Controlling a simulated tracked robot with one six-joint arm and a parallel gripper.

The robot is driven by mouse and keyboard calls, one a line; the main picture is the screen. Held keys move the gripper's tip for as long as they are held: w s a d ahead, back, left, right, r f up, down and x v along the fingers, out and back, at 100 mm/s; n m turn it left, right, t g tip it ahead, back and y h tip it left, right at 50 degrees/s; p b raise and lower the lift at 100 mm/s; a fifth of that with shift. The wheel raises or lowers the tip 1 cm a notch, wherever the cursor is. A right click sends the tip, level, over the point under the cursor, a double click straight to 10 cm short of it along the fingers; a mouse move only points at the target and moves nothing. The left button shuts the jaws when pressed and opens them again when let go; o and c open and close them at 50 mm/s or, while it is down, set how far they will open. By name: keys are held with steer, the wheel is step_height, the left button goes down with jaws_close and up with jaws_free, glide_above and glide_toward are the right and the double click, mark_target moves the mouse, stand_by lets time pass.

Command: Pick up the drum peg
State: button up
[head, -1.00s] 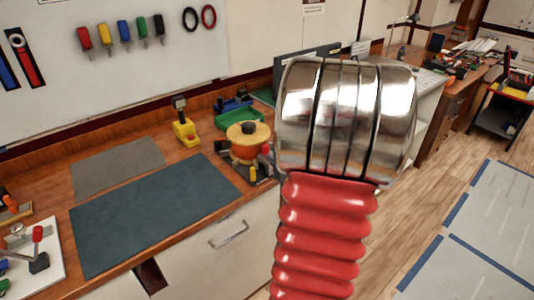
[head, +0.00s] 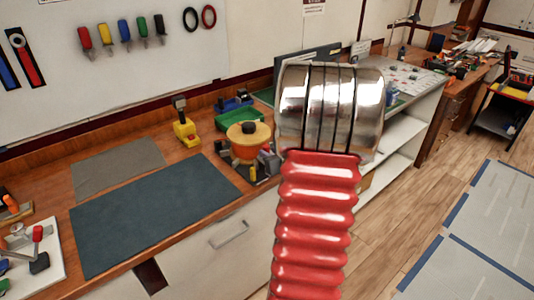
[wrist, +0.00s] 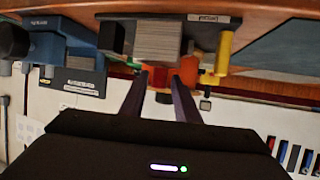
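An orange-yellow drum (head: 248,142) with a black knob (head: 249,128) on top stands on a dark base at the right part of the bench. A small yellow peg (head: 253,173) stands upright at the base's front; I cannot tell for certain that it is the drum peg. In the wrist view, which looks upside down, the yellow peg (wrist: 223,53) is right of my gripper (wrist: 164,76). In the head view my arm hides the gripper.
A grey ridged block (wrist: 157,40) is close by the fingers. A blue device (wrist: 75,60) is left in the wrist view. The dark mat (head: 155,212) is clear.

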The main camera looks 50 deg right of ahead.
steer(key=shift+x, duration=0.9)
steer(key=shift+c, duration=0.6)
jaws_close()
